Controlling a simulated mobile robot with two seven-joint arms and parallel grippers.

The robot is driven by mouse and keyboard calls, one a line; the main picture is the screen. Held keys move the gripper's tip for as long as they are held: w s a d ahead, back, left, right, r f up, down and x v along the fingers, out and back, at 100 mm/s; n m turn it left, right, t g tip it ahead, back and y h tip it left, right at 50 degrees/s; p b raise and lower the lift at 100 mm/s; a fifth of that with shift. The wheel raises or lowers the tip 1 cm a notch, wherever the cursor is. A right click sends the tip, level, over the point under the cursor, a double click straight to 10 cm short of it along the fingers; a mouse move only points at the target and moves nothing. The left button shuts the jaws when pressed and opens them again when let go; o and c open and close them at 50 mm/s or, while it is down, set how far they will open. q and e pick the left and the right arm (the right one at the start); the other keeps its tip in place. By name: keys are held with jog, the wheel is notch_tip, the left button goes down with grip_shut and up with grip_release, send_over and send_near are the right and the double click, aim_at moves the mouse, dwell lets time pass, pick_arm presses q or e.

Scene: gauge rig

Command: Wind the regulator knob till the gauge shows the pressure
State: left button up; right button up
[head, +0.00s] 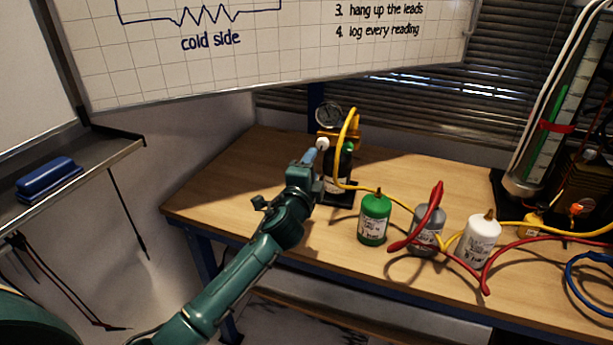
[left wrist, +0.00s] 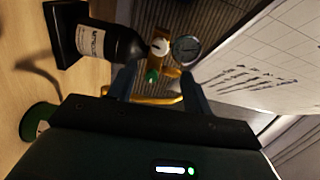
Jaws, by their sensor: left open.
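The round pressure gauge (head: 328,115) sits on top of a brass regulator (head: 338,137) at the back of the bench. The white regulator knob (head: 322,143) faces my left arm. My left gripper (head: 312,158) is just in front of and below the knob. In the left wrist view the fingers (left wrist: 158,78) are spread, with the knob (left wrist: 160,46) beyond the tips and apart from them. The gauge (left wrist: 185,50) also shows there; its reading is too small to tell. My right gripper is out of view.
A dark labelled bottle (left wrist: 105,42) stands under the regulator. A yellow hose (head: 345,150) runs from it along the bench. Green (head: 373,222), grey (head: 428,238) and white (head: 480,240) bottles stand to the right, with red leads around them. The bench's left end (head: 215,180) is clear.

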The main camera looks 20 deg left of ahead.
pick_arm(q)
jog(key=shift+s+d, duration=0.1)
jog(key=shift+s, duration=1.9)
jog(key=s+d+f+n+g+h+p, duration=0.25)
jog(key=s+f+n+g, duration=0.2)
jog(key=s+f, duration=0.7)
jog(key=s+d+f+n+g+h, duration=0.1)
jog(key=s+f+n, duration=0.3)
jog(key=s, duration=0.5)
jog(key=s+d+f+n+g+h, duration=0.1)
jog(key=s+f+n, duration=0.3)
jog(key=s, duration=0.5)
jog(key=shift+d+f+n+g, duration=0.2)
jog(key=shift+d+n+g, duration=0.25)
jog(key=shift+d+n, duration=0.25)
